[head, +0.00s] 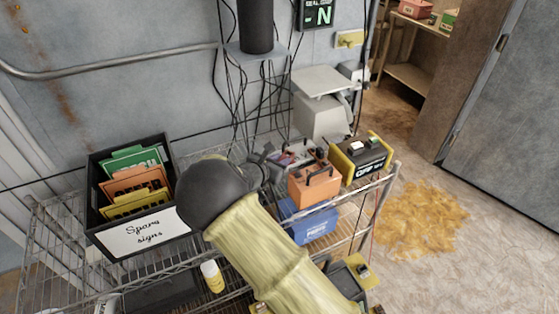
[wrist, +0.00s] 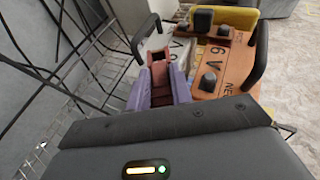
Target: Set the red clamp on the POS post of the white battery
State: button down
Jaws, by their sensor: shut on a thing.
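My gripper (wrist: 160,84) has purple fingers shut on the red clamp (wrist: 158,74), which points away from the wrist. The white battery (wrist: 178,48) lies just beyond the clamp, with a black handle at its left; the clamp and fingers hide much of it. I cannot make out its POS post or whether the clamp touches it. In the head view my gripper (head: 266,163) is at the wire shelf beside the white battery (head: 300,150), largely behind my arm.
The orange 6 V battery (wrist: 225,66) stands close on the right, with black-capped posts and a handle. A yellow-and-black battery (head: 362,157) is behind it. A blue battery (head: 310,225) sits lower. Black cables (head: 235,85) hang by the wall. A sign bin (head: 137,232) stands left.

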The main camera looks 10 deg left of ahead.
jog(key=shift+f+b, duration=0.5)
jog(key=shift+f, duration=0.15)
jog(key=c, duration=1.2)
grip_release()
jog(key=shift+o, duration=0.2)
jog(key=b+v, duration=0.3)
jog(key=v, duration=1.4)
jog(key=shift+s+r+b, duration=0.2)
jog(key=shift+r+b, duration=0.05)
jog(key=shift+b, duration=0.05)
